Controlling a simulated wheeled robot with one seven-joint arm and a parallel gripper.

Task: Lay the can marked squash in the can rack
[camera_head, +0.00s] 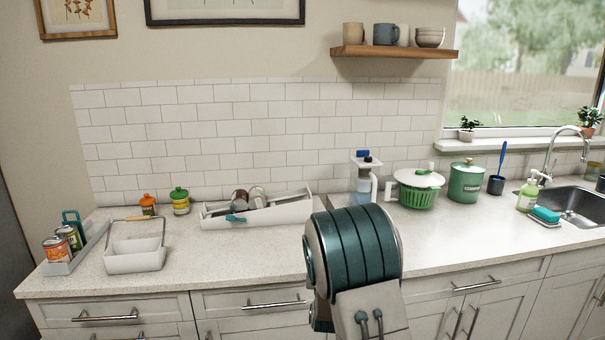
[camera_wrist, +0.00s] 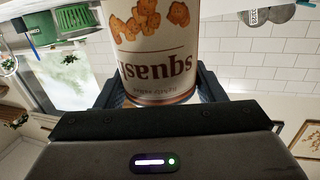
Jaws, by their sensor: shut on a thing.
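The can marked squash (camera_wrist: 152,45) fills the top middle of the wrist view, its label upside down, with a brown name and orange pictures on cream. My gripper (camera_wrist: 155,92) is shut on it, one dark finger on each side of the can's lower part as pictured. In the head view my arm hides the gripper and can.
A white handled basket (camera_head: 135,262) stands beside the rack. Behind it are orange and green jars (camera_head: 180,202) and a long white tray (camera_head: 250,216) with several items. The front middle counter is clear.

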